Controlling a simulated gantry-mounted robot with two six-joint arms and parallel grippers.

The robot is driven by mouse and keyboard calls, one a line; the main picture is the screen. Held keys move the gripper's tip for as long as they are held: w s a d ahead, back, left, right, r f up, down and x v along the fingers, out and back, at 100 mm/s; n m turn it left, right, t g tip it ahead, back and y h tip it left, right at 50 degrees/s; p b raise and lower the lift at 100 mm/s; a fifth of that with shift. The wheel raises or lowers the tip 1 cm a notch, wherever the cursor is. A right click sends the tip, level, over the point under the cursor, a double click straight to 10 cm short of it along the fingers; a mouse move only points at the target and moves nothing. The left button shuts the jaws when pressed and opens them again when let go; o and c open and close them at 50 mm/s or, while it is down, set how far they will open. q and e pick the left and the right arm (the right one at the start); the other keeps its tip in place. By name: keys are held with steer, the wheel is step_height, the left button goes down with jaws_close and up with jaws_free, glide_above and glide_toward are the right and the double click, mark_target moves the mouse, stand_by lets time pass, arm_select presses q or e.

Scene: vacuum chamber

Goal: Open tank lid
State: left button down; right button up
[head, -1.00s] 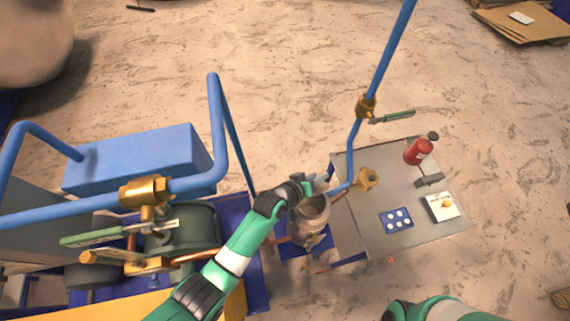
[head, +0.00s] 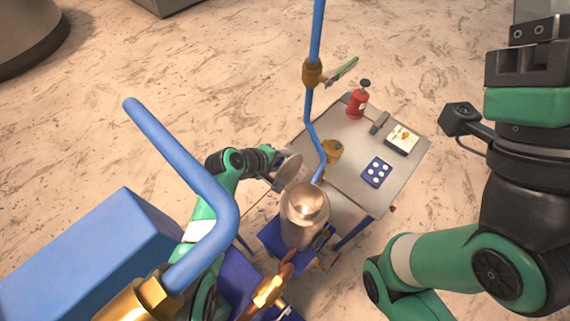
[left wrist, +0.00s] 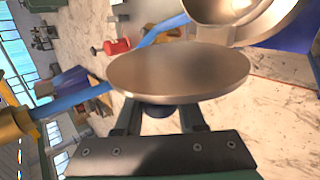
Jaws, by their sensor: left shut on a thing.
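The metal tank (head: 304,222) stands upright on a blue stand, its round mouth uncovered and its hollow inside visible. Part of its rim shows at the upper right of the left wrist view (left wrist: 268,22). The round metal lid (head: 290,171) is tilted at the tank's upper left; whether it touches the rim is unclear. It also fills the middle of the left wrist view (left wrist: 180,72). My left gripper (head: 272,182) is shut on the lid's side, its fingers (left wrist: 160,118) partly hidden beneath the disc. My right gripper (head: 530,62) is raised at the upper right; its fingertips are not clear.
A blue pipe (head: 316,40) with a brass valve runs down close behind the tank. The grey table (head: 350,190) at right holds a red bottle (head: 357,104), a blue dotted plate (head: 377,172) and a small box. Large blue pipework (head: 180,165) stands at front left.

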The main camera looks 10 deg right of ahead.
stand_by(0.5)
arm_select(q)
steer(key=c, duration=0.5)
jaws_free()
